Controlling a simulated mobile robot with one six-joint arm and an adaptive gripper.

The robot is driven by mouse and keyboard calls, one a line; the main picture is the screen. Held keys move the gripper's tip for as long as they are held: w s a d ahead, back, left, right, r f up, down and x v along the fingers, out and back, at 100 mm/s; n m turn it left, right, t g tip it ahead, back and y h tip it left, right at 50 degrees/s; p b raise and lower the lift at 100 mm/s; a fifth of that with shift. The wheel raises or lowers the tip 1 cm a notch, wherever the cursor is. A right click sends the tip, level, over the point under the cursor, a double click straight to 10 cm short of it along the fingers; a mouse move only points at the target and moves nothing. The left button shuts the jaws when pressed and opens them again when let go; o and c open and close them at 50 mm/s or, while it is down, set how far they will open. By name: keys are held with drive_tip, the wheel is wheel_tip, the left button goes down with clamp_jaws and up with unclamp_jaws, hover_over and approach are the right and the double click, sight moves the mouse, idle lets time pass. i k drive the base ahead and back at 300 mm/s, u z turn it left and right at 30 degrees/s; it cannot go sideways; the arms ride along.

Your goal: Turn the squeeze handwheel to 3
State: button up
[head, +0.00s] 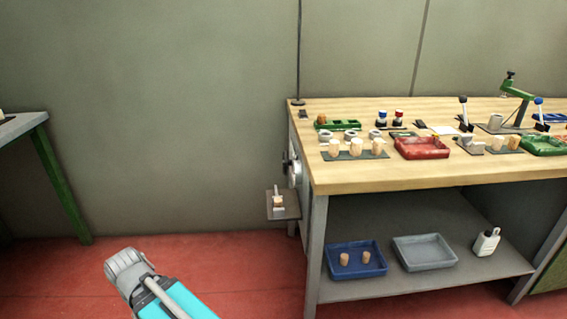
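A small round wheel-like fitting with a dark knob (289,165) is on the left end of the wooden-topped workbench (440,177). It looks like the squeeze handwheel, seen nearly edge-on. A pale round face (296,174) is beside it; no numbers can be read at this size. Below it, a small grey shelf (284,213) holds a cork-coloured piece with an upright pin. Part of my arm, grey and turquoise, shows at the bottom left, well apart from the bench. My gripper cannot be made out.
The benchtop carries a red tray (422,148), cork stoppers on a dark mat, and a green lever press (520,98). The lower shelf holds a blue tray (356,270), a grey tray (425,238) and a white bottle (487,242). Red floor left of the bench is clear, up to a green-legged table (62,180).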

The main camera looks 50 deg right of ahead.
sight(286, 162)
drive_tip(key=u, duration=0.1)
drive_tip(key=i, duration=1.05)
drive_tip(key=z, duration=1.2)
